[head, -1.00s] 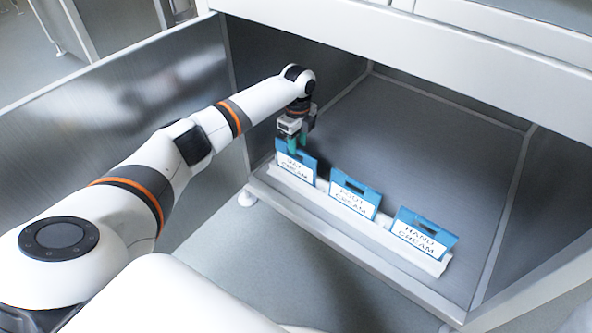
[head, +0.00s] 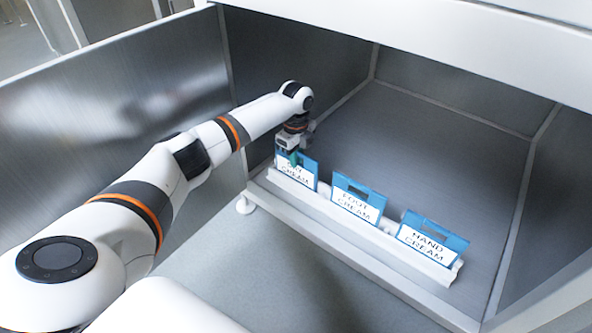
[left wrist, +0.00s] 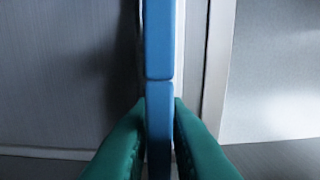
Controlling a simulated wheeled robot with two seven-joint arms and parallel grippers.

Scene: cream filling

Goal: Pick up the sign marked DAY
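The sign marked DAY (head: 295,174), a blue plate with a white "DAY CREAM" label, stands at the left end of a white rack (head: 374,238) in the head view. My left gripper (head: 293,158) is at its top edge, with green fingers. In the left wrist view the blue edge of this sign (left wrist: 159,45) runs between the two green fingertips (left wrist: 161,105), one on each side, close against it. The gripper looks shut on the sign, which is still in the rack. My right gripper is not in view.
The FOOT CREAM sign (head: 357,203) and the HAND CREAM sign (head: 430,238) stand to the right in the same rack. The rack lies along the front edge of a grey metal compartment (head: 430,130) with side walls. The floor behind the signs is clear.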

